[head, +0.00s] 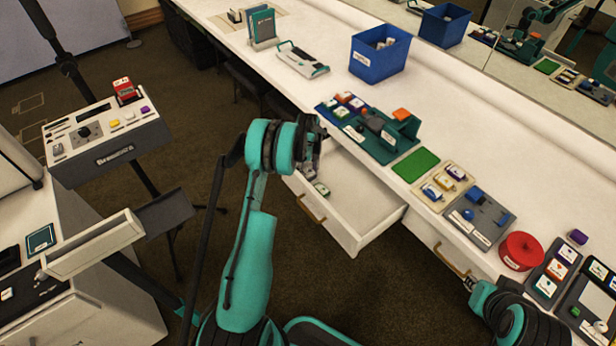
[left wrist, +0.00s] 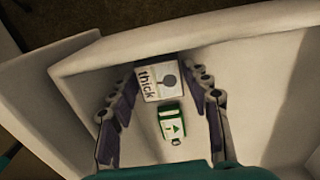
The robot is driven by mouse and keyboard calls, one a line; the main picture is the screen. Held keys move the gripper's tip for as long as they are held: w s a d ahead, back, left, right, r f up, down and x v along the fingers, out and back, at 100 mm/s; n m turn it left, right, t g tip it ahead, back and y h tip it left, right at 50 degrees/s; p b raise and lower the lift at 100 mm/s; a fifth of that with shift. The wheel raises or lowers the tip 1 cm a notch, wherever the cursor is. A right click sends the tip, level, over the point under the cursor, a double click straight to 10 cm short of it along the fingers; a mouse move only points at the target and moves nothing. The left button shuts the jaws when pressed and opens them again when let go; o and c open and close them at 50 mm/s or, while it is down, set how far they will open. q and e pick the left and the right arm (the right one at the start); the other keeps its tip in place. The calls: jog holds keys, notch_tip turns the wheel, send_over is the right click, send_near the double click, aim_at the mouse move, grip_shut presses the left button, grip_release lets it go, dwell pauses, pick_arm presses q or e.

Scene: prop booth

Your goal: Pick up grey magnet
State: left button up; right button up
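My left gripper (head: 318,142) is over the open white drawer (head: 358,235). In the left wrist view the left gripper (left wrist: 168,88) is open, its fingers on either side of a white card (left wrist: 152,93) marked "thick". A small round grey piece (left wrist: 170,80) shows on this card; I take it as the grey magnet, but cannot tell for sure. A green and white piece (left wrist: 171,125) lies beside the card, also between the fingers in the picture. It shows in the head view too (head: 321,189). My right gripper (head: 470,284) is partly hidden at the lower right; its opening is unclear.
The drawer walls stand close around my left gripper. On the white counter above are a teal tray (head: 358,148) with coloured pieces, a green mat (head: 416,165), a grey tray (head: 495,214), a red round container (head: 521,251) and a blue bin (head: 378,66).

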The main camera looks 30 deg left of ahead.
pick_arm(q)
jog(key=c, duration=0.7)
